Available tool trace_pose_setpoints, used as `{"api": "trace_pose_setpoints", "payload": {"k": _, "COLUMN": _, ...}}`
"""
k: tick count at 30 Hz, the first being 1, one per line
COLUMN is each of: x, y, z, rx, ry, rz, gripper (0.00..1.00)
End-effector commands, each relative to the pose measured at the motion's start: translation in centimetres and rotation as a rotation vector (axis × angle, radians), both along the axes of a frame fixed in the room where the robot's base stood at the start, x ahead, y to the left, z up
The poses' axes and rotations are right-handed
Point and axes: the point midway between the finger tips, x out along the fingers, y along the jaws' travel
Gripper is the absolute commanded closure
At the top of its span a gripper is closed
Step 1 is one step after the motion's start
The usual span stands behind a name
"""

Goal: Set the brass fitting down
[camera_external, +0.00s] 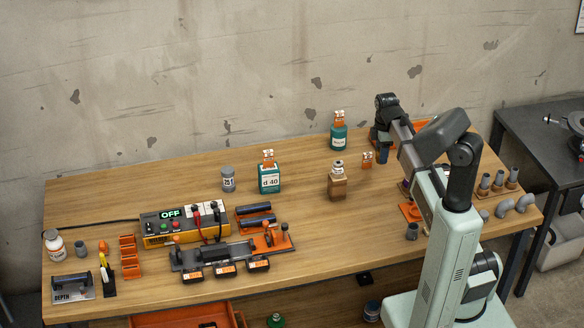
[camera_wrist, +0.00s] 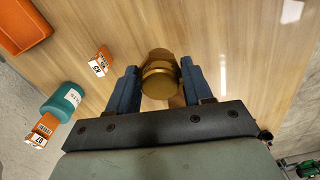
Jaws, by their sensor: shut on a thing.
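The brass fitting (camera_wrist: 159,80) is a round golden piece in the wrist view, between the two blue fingers of my gripper (camera_wrist: 158,88). My gripper is shut on it. In the external view my gripper (camera_external: 383,156) points down over the back right part of the wooden table (camera_external: 290,200).
A teal bottle (camera_external: 339,138) with an orange tag stands left of my gripper. A small orange-and-white card (camera_external: 367,159) stands close by. An orange tray (camera_wrist: 20,25) lies nearby in the wrist view. Grey pipe pieces (camera_external: 498,180) stand at the right. Bare wood surrounds the fitting.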

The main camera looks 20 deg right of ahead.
Motion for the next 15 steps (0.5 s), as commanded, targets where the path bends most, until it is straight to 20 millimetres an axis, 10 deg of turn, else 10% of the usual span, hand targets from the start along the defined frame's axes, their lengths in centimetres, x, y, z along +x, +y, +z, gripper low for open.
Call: {"api": "trace_pose_setpoints", "payload": {"k": 15, "x": 0.4, "y": 0.8, "z": 9.6, "rx": 0.000, "ry": 0.000, "rz": 0.011, "gripper": 0.84}}
